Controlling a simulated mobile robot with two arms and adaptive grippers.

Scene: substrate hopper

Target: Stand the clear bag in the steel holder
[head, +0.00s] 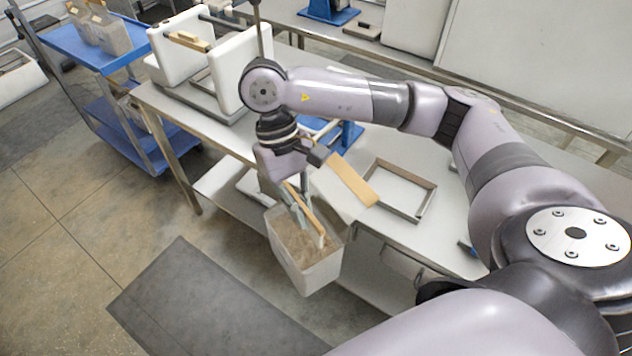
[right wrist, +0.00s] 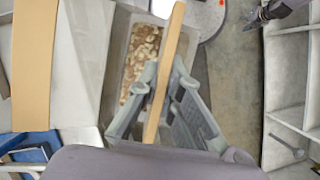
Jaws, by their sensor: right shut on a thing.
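My right gripper (head: 302,205) is shut on the wooden bar (head: 312,218) at the mouth of the clear bag (head: 307,277). The bag hangs below it, slightly tilted, with brown substrate inside, in front of the table's near edge. In the right wrist view the fingers (right wrist: 160,95) pinch the bar (right wrist: 168,60), and pale chips show in the bag (right wrist: 138,65). The steel holder (head: 430,200), a low rectangular frame, lies empty on the table to the right. A dark part at the right wrist view's top right may be my left gripper; it is too small to tell.
A tan board (head: 352,180) with a pale sheet lies between bag and holder; whether it is joined to the bag is unclear. White machine blocks (head: 180,45) stand on the table's left. A blue trolley (head: 85,45) carries more bags. A dark mat (head: 205,305) covers the floor.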

